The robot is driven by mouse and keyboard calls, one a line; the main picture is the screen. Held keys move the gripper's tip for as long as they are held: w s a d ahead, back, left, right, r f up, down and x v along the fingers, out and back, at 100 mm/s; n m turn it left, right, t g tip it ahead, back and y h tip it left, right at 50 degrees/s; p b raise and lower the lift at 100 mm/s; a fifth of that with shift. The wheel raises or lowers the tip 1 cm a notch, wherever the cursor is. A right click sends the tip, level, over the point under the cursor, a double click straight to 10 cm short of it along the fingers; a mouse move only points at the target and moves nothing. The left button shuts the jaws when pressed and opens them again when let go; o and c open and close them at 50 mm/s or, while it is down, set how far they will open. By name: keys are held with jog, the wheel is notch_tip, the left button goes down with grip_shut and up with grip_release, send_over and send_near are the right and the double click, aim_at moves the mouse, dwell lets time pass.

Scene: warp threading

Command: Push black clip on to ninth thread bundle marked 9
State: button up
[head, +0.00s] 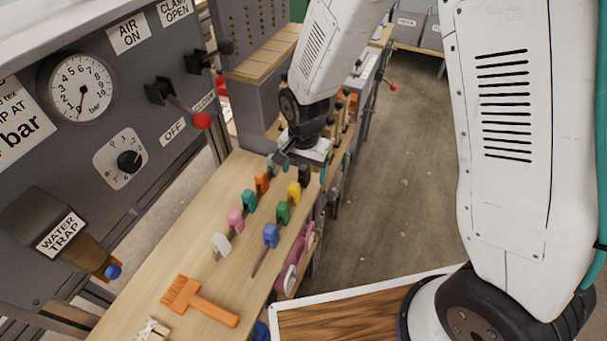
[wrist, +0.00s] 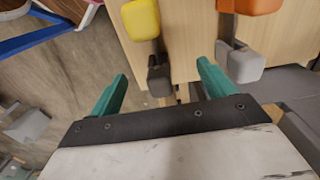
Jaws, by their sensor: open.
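The black clip (head: 305,174) stands at the far end of the wooden bench, just past the yellow clip (head: 293,192). My gripper (head: 291,161) is low over that end of the bench, close to the black clip. In the wrist view the teal fingers of my gripper (wrist: 163,77) are spread apart. The dark black clip (wrist: 159,76) shows between them, with no finger seen closed on it. The yellow clip (wrist: 140,18) is just beyond it. I do not see a thread bundle marked 9.
Orange (head: 262,181), teal (head: 249,201), pink (head: 235,220), white (head: 221,244), green (head: 283,213) and blue (head: 271,235) clips stand in two rows. A grey clip (wrist: 240,64) is beside the right finger. An orange brush (head: 199,300) lies nearer. The aisle at right is clear.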

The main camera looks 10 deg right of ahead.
aim_at(304, 167)
jog(key=c, duration=1.6)
jog(key=shift+r, duration=0.15)
jog(key=shift+r, duration=2.85)
